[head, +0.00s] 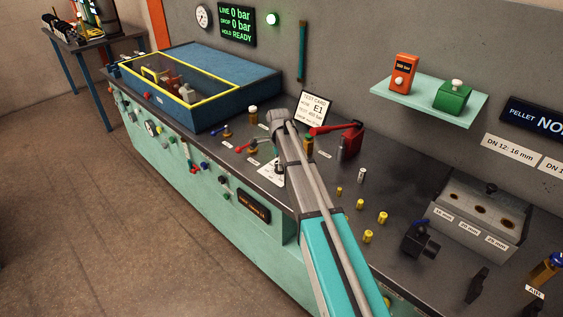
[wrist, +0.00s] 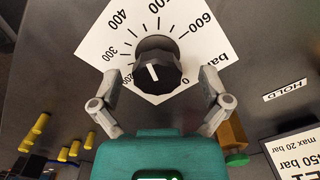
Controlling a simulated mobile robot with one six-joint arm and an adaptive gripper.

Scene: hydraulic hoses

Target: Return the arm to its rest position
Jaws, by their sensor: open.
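My arm (head: 315,215) reaches from the lower right of the head view over the bench. My gripper (wrist: 159,82) is open and empty in the wrist view. Its two fingers stand apart on either side of a black knob (wrist: 155,72), with clear space between them and it. The knob has a white pointer line and sits on a white dial card (wrist: 97,45) marked in bar. In the head view the card (head: 268,178) shows beside my arm, which largely hides my gripper and the knob.
A blue bin with a yellow-edged lid (head: 235,97) stands left of my arm. A red-handled pump (head: 349,143), yellow fittings (head: 368,237) and a grey block with holes (head: 470,222) lie to the right. A green shelf (head: 425,100) juts from the wall.

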